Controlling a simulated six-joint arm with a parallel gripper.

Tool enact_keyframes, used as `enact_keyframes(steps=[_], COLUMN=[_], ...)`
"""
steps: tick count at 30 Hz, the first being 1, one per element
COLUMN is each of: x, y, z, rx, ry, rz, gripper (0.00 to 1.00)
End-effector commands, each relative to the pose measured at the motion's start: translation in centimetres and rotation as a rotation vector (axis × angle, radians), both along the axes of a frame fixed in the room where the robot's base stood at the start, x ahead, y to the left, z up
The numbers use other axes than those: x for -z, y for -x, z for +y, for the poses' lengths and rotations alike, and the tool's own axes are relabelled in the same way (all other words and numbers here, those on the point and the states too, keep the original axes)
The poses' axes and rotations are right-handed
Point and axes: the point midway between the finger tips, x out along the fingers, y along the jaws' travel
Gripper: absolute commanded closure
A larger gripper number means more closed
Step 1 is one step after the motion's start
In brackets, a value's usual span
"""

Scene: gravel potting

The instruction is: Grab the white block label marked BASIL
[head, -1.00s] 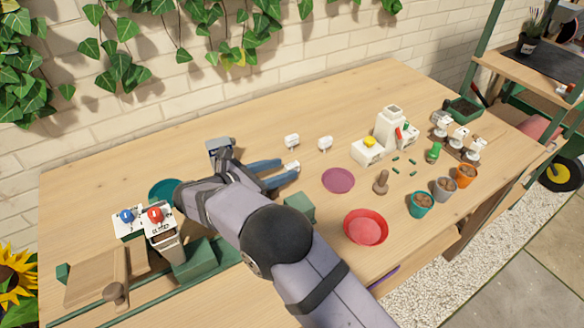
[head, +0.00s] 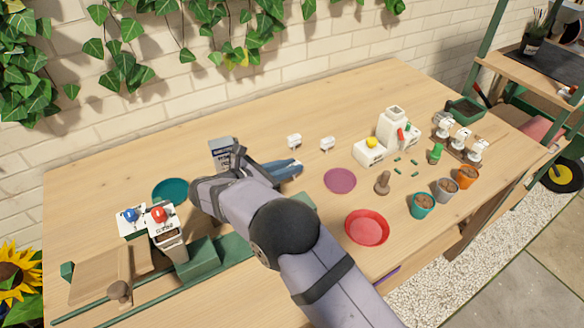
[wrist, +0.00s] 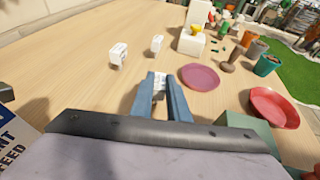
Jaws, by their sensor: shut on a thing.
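My gripper (wrist: 160,84) is shut on a small white block label (wrist: 159,86), which shows between the blue fingertips in the wrist view. The writing on this block cannot be read. In the head view my gripper (head: 296,168) is left of the purple saucer, and the held block is mostly hidden there. Two other white block labels stand upright on the table beyond the gripper, one at left (head: 294,141) and one at right (head: 327,144). Both also show in the wrist view, the left one (wrist: 118,54) and the right one (wrist: 157,43); their marks are too small to read.
A purple saucer (head: 340,180) and red bowl (head: 367,228) lie right of my gripper. A grey box (head: 220,154) with print stands close left. A teal saucer (head: 170,190) lies farther left. A white dispenser (head: 392,128) stands right. The table's back is clear.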

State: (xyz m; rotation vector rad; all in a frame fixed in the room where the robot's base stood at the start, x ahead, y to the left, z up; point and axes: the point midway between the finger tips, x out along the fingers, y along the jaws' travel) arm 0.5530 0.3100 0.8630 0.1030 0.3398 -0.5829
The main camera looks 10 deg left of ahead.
Motion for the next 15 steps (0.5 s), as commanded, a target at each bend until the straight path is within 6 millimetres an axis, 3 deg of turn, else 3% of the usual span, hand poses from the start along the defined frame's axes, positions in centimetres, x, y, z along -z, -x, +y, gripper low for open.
enact_keyframes(steps=[7, 15], x=[-1.9, -6.4], y=[0.0, 0.0], z=[0.0, 0.0], rx=[0.000, 0.001], ry=[-0.003, -0.004], rz=[-0.002, -0.003], gripper=[1.00, 1.00])
